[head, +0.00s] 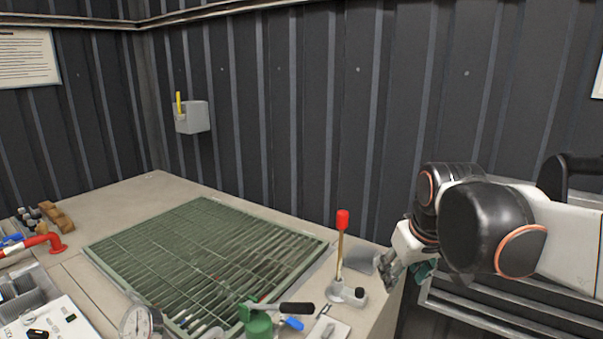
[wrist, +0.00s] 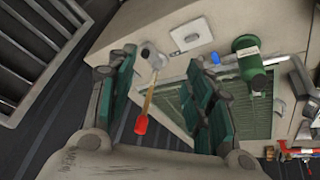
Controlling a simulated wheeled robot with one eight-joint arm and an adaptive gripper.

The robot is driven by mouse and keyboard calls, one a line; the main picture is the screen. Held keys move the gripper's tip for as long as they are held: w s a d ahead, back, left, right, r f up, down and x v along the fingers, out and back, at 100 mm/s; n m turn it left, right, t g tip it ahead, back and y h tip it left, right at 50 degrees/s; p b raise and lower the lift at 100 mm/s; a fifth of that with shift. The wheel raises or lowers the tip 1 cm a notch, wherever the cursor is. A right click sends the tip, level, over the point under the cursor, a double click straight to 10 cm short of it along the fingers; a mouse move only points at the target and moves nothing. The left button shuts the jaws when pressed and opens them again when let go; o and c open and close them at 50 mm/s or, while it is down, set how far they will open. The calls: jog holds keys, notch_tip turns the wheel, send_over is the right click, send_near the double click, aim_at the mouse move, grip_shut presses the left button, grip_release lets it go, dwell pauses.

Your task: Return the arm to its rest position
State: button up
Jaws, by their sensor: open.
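My arm (head: 490,230) reaches in from the right in the head view, bent, with white and black links and orange rings. My gripper (head: 408,272) hangs at its end, just right of the table's right corner. In the wrist view my gripper (wrist: 160,58) is open, with its two green-padded fingers spread apart and nothing held. A lever with a red knob (head: 342,221) stands upright on the table, left of my gripper. In the wrist view this lever (wrist: 143,115) shows between the fingers, apart from them.
The table (head: 130,198) carries a green grating (head: 190,255), a green valve with a black handle (head: 258,322), a gauge (head: 137,322) and a red pipe (head: 40,243). A grey box (head: 192,117) is on the corrugated wall. A metal rack (head: 500,322) stands below my arm.

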jog(key=s+f+m+t, duration=0.1)
jog(key=s+f, duration=0.2)
jog(key=s, duration=0.4)
jog(key=s+f+m+t, duration=0.1)
jog(key=s+f, duration=0.2)
jog(key=s, duration=0.4)
jog(key=shift+s+m, duration=0.3)
jog(key=shift+s, duration=0.1)
jog(key=shift+o, duration=0.5)
